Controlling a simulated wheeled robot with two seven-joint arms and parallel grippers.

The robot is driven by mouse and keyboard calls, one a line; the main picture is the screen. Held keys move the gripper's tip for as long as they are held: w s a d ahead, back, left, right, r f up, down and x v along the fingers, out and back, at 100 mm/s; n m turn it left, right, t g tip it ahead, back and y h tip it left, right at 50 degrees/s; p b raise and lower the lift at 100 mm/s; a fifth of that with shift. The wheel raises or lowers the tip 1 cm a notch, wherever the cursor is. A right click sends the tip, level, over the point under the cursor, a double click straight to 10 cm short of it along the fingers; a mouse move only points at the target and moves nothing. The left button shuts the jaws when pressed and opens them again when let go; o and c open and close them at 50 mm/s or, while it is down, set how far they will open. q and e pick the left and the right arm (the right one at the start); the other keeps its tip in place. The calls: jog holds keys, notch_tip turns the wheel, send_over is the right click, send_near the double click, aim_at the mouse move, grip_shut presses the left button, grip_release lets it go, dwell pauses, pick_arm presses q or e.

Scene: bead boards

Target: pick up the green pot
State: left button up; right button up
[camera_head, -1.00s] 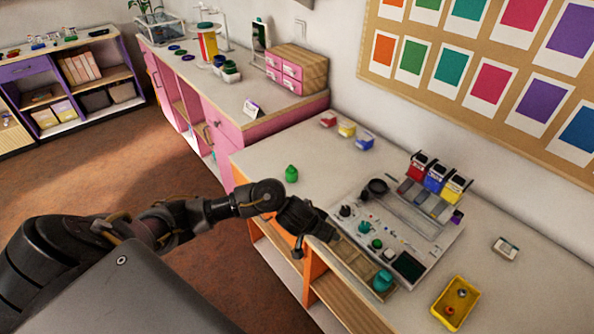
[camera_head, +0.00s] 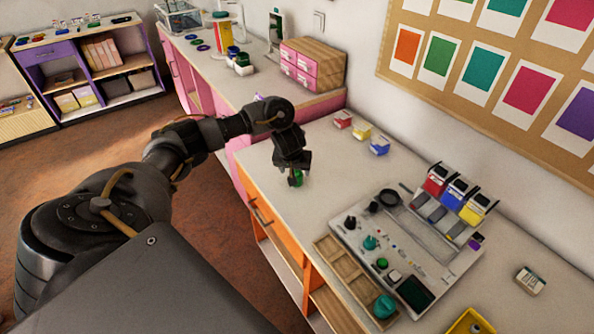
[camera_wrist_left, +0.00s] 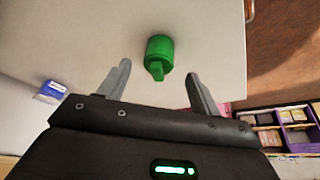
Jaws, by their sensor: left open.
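The green pot (camera_wrist_left: 159,54) stands on the pale worktop, seen in the left wrist view between and just beyond the two fingers. In the head view the green pot (camera_head: 298,176) is partly hidden by my left gripper (camera_head: 290,178), which points down over it. In the wrist view my left gripper (camera_wrist_left: 161,88) is open and empty, its fingers on either side of the pot's near end with clear gaps. I cannot tell from these frames whether a finger touches it. My right gripper is not in view.
Red (camera_head: 343,119), yellow (camera_head: 361,131) and blue (camera_head: 379,146) small boxes stand behind the pot. A grey device (camera_head: 405,251) and a wooden compartment tray (camera_head: 345,277) lie to the right. The pink drawer box (camera_head: 310,65) is further back. The worktop between them is clear.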

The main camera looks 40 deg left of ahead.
aim_at(296, 172)
pick_arm(q)
jog(key=shift+w+a+f, duration=0.15)
jog(key=shift+f, duration=0.35)
jog(key=x, duration=0.5)
jog(key=shift+w+b, duration=0.35)
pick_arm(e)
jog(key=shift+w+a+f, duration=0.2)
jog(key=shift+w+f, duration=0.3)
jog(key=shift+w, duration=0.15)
pick_arm(q)
jog(key=shift+r, duration=0.1)
jog(key=c, duration=1.2)
jog(key=shift+o, duration=0.2)
